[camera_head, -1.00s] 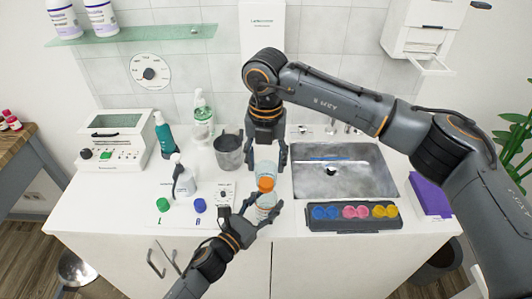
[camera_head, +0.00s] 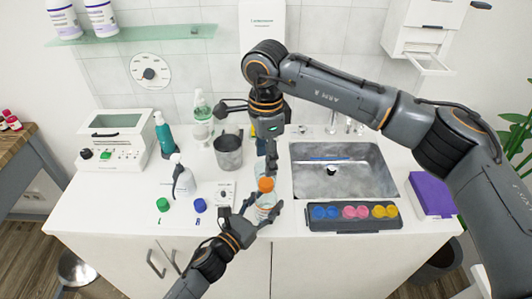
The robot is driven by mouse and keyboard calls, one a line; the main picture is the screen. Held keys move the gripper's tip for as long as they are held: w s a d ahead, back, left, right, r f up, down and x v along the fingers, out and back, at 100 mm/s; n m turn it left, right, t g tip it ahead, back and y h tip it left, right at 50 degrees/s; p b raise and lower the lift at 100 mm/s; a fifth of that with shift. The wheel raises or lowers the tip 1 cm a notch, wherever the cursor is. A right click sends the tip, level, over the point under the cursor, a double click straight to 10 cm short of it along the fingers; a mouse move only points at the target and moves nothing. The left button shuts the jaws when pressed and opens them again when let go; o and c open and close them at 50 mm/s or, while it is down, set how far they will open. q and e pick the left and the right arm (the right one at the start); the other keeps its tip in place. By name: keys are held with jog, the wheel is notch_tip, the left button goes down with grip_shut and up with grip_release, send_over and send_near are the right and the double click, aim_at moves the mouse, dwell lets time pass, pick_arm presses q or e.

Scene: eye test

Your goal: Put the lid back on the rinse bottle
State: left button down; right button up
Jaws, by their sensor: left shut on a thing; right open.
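A small clear bottle (camera_head: 265,203) stands near the counter's front edge, left of the sink. An orange cap (camera_head: 266,184) is at its top; I cannot tell whether it is fully seated. My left gripper (camera_head: 263,209) is shut on the bottle, with a finger on either side. My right gripper (camera_head: 246,143) is open above and behind the bottle. A pale clear shape directly behind the cap is partly hidden by that finger.
The sink (camera_head: 340,177), a dark tray of coloured pots (camera_head: 352,225) and a purple box (camera_head: 432,197) are to the right.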

aim_at(266, 182)
jog(key=n, duration=0.5)
jog(key=shift+r+n, duration=0.15)
jog(key=shift+n, duration=0.25)
jog(key=n, duration=0.4)
jog(key=shift+r, duration=0.15)
jog(key=shift+f, duration=4.05)
